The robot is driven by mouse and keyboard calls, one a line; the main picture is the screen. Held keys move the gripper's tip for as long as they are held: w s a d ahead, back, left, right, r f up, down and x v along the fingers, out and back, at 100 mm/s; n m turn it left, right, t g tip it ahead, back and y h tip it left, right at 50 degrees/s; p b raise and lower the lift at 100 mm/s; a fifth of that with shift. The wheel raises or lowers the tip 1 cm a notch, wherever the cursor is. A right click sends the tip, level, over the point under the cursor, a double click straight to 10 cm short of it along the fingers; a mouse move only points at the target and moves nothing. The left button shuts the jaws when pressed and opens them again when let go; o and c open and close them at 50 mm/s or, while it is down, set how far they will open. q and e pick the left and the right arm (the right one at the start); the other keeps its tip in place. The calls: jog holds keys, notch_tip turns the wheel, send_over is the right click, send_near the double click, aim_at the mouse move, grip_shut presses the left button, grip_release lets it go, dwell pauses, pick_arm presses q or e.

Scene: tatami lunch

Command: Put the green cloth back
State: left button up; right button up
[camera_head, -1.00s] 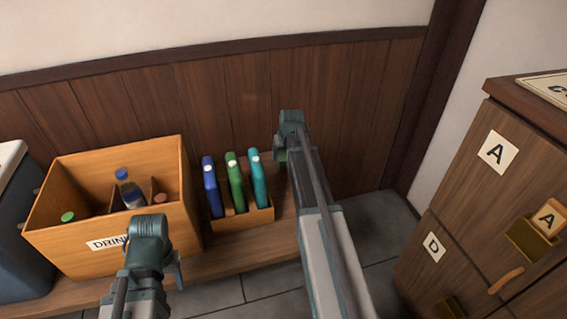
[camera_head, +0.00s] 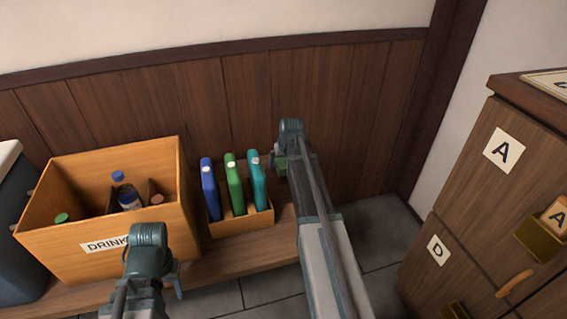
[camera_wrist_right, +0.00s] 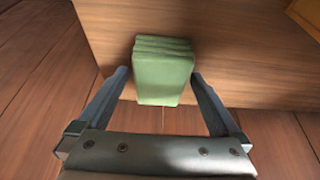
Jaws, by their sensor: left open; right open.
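The green cloth (camera_wrist_right: 163,75) is folded in layers and shows in the right wrist view, at the edge of a wooden surface. My right gripper (camera_wrist_right: 160,77) is open, with one finger on each side of the cloth in that view. I cannot tell whether the fingers touch it. In the head view my right gripper (camera_head: 281,164) is beside the wall, right of the small rack, and the cloth is not visible there. My left gripper (camera_head: 178,280) is open and empty in front of the drinks box; its fingers are partly hidden.
A wooden drinks box (camera_head: 60,243) with bottles stands on a low bench (camera_head: 215,262). A small wooden rack (camera_head: 243,225) holds slim blue, green and teal items close to my right arm. A wooden cabinet (camera_head: 470,180) with lettered doors stands at the right.

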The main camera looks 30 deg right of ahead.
jog(key=shift+r, duration=0.1)
jog(key=p+v, duration=1.1)
jog(key=v, duration=0.1)
dwell(0.4)
